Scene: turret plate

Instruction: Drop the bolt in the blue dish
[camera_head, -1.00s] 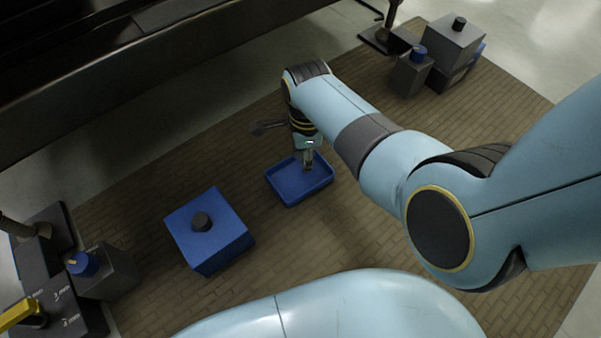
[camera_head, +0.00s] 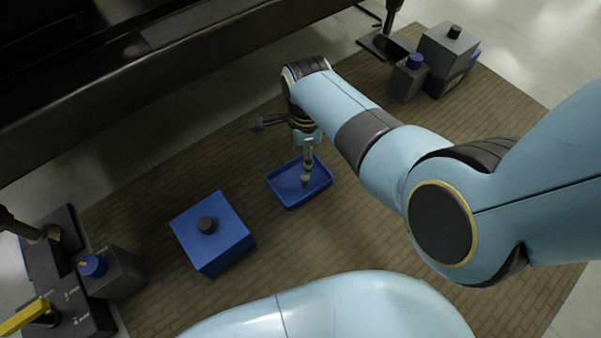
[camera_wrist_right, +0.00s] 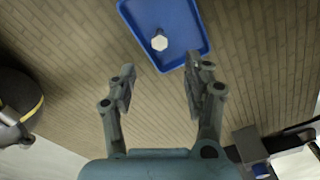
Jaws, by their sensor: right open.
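The blue dish (camera_head: 275,183) is a shallow rectangular tray on the brick-patterned mat, and its floor and rim also show in the wrist view (camera_wrist_right: 140,22). The bolt (camera_wrist_right: 159,42) shows there as a pale hexagonal head against the dish floor. In the head view the bolt (camera_head: 305,181) is a small grey shape below the fingers, within the dish outline; whether it touches the floor I cannot tell. My right gripper (camera_head: 308,160) points down over the dish. In the wrist view its fingers (camera_wrist_right: 158,80) are apart with nothing between them. My left gripper is out of view.
Dark grey blocks (camera_head: 120,275) stand at the lower left, with a yellow bar (camera_head: 22,318). More grey blocks (camera_head: 447,50) stand at the upper right. The mat around the dish is clear.

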